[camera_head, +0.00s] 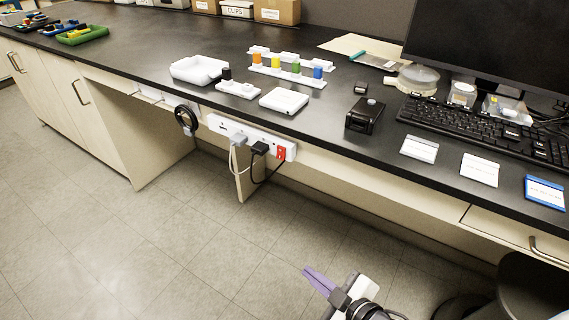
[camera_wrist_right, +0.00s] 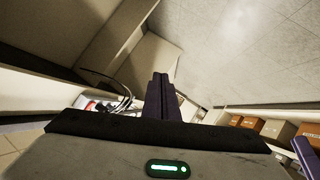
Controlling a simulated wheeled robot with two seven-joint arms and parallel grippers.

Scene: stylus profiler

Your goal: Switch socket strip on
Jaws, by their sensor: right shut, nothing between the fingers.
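The white socket strip (camera_head: 228,129) is fixed to the front edge of the bench, below the worktop. A grey plug and a black plug (camera_head: 259,148) sit in it, with cables hanging down. A red switch (camera_head: 281,153) is at its right end; its on or off position is too small to tell. My right gripper (camera_head: 308,273) is at the bottom of the head view, over the floor, well below and to the right of the strip. Its purple fingers are shut and empty. They also show in the right wrist view (camera_wrist_right: 160,85). My left gripper is not in view.
The black worktop (camera_head: 140,50) holds white trays, coloured vials, a black box (camera_head: 365,117), a keyboard (camera_head: 480,128) and a monitor. A black ring (camera_head: 186,119) hangs left of the strip. A dark stool (camera_head: 525,285) stands at lower right.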

